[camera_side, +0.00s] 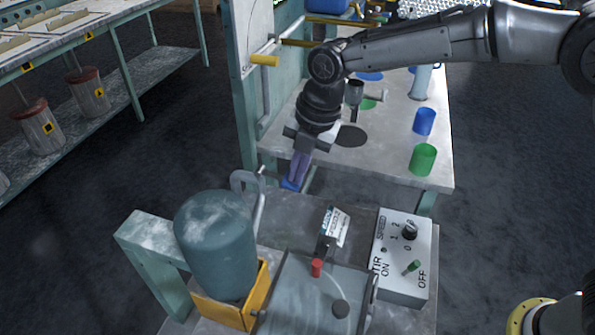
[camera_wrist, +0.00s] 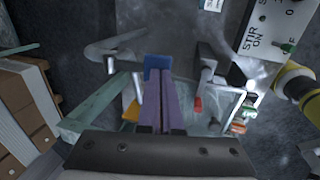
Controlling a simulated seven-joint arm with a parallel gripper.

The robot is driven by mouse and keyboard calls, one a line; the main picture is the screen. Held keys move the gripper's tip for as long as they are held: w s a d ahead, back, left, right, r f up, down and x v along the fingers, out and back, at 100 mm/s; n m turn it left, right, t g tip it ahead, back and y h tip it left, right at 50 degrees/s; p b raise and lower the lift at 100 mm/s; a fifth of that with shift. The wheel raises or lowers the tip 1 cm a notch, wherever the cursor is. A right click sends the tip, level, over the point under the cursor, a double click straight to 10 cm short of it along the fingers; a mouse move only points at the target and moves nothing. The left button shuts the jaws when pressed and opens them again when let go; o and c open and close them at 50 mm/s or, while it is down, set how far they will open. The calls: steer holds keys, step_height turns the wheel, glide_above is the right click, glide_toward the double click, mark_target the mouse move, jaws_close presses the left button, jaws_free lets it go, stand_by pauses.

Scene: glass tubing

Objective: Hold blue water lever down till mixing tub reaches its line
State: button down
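The blue lever (camera_side: 290,185) is at the end of a grey pipe fitting behind the teal tank; its blue handle also shows in the wrist view (camera_wrist: 157,62). My gripper (camera_side: 297,178) points down with its purple fingertips at the blue handle. In the wrist view the two fingers (camera_wrist: 160,85) lie side by side, closed together, with the handle at their tips. I cannot tell whether they press on it. The mixing tub (camera_side: 295,290) appears to be the clear, grey-looking vessel in front. I cannot make out its line or water level.
A red lever (camera_side: 316,267) stands by the tub. A stir control box (camera_side: 402,255) is to its right, and a teal tank (camera_side: 215,245) in a yellow bracket to its left. Green (camera_side: 423,160) and blue (camera_side: 424,121) cups stand on the bench behind.

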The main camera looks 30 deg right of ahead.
steer(key=v, duration=1.4)
steer(key=shift+w+a, duration=0.4)
steer(key=shift+r, duration=0.1)
